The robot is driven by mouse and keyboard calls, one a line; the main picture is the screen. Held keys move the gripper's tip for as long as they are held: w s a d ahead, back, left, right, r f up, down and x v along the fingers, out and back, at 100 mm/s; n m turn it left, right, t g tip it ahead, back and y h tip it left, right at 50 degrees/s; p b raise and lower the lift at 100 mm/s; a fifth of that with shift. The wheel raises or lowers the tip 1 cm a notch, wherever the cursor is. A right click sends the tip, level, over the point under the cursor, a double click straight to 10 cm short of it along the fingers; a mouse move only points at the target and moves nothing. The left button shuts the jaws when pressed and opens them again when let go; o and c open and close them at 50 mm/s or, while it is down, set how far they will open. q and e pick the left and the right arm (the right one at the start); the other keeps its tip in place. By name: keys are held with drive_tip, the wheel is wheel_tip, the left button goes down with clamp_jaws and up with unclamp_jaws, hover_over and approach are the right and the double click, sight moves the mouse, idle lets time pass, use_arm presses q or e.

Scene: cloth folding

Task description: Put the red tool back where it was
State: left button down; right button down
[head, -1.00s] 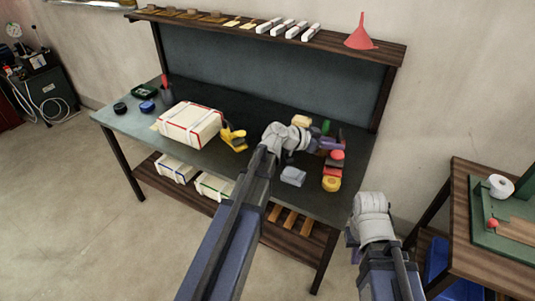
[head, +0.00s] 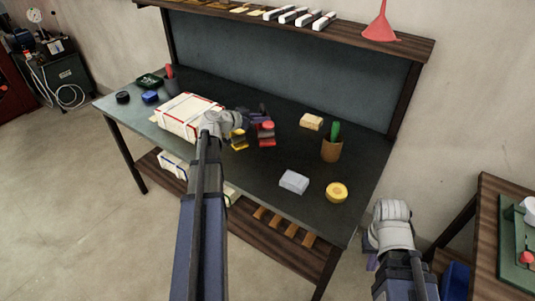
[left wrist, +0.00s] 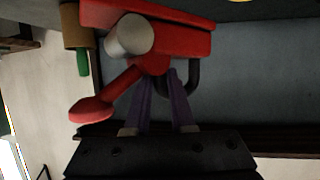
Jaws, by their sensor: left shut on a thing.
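The red tool (head: 267,132) is in my left gripper (head: 255,112), just right of the yellow tool (head: 239,140) and the white box with red edging. I cannot tell whether it touches the tabletop. In the left wrist view the red tool (left wrist: 185,38) fills the top, with its grey round part and red handle showing. The purple fingers of my left gripper (left wrist: 160,78) are shut on it. My right gripper (head: 370,257) hangs low in front of the bench's right end, largely hidden behind its wrist, so its jaws cannot be read.
On the dark workbench (head: 225,160) stand the white box (head: 187,118), a grey block (head: 294,181), a yellow roll (head: 337,192), a brown cup with a green handle (head: 332,148) and a tan block (head: 312,122). A shelf with a red funnel (head: 380,25) runs above.

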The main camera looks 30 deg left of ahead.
sight(261, 131)
use_arm(q)
drive_tip(key=shift+f+b, duration=3.1)
drive_tip(key=shift+b, duration=0.05)
wheel_tip(261, 131, down, 4)
drive_tip(key=b, duration=0.4)
drive_tip(key=shift+r, duration=0.2)
